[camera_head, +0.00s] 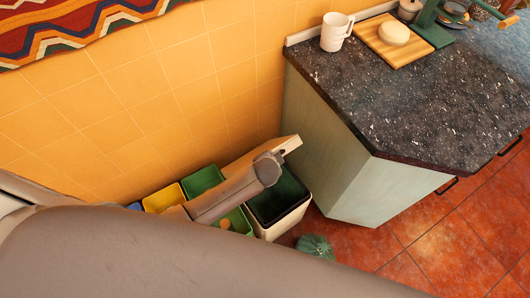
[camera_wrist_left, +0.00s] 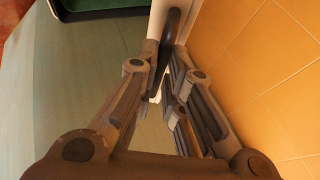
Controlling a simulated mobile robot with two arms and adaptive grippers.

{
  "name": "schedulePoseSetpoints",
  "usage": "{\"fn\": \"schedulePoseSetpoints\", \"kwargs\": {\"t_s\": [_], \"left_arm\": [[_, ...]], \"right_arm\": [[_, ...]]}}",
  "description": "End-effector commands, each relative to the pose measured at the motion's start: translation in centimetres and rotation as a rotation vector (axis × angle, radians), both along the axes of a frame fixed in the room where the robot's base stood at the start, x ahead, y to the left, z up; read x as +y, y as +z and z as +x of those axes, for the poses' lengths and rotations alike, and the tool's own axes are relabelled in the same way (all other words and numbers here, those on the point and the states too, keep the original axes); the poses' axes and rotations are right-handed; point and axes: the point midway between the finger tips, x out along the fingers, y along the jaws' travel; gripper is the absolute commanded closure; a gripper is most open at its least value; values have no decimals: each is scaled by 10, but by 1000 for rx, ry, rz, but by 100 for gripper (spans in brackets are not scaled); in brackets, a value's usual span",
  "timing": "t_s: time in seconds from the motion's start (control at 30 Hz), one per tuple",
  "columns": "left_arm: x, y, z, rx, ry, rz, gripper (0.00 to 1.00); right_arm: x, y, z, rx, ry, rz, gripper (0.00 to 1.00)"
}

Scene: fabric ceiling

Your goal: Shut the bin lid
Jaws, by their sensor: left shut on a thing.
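The bin (camera_head: 286,219) is a pale box with a dark green inside, standing between the cabinet and several small coloured bins. Its pale lid (camera_head: 289,144) is open, raised at the wall side of the opening. My left gripper is mostly hidden behind its own wrist in the head view, over the bin. In the left wrist view my left gripper (camera_wrist_left: 165,52) has its fingers closed at the pale lid edge (camera_wrist_left: 157,20), with a dark curved part between them. The exact contact is hard to see. My right gripper is in neither view.
Green and yellow bins (camera_head: 163,198) stand left of the bin along the tiled wall. A cabinet with a dark speckled countertop (camera_head: 400,105) is close on the right, with a mug (camera_head: 334,33) and a cutting board (camera_head: 385,47). A spiky green plant (camera_head: 315,246) is on the floor.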

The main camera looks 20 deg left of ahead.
Motion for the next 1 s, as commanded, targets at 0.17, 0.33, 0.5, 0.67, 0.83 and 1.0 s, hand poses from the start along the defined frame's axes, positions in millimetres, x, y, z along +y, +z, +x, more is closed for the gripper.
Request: {"fn": "schedulePoseSetpoints", "kwargs": {"t_s": [0.17,0.33,0.5,0.67,0.83,1.0], "left_arm": [[-2,-2,-2,2,0,1,100],[-1,-2,-2,2,0,1,100],[-1,-2,-2,2,0,1,80],[-1,-2,-2,2,0,2,68],[-1,-2,-1,1,0,1,68],[-2,2,-3,-1,0,1,68]], "right_arm": [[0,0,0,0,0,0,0],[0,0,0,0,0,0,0],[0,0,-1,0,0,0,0],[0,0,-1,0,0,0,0],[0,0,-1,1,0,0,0],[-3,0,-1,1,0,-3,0]]}}
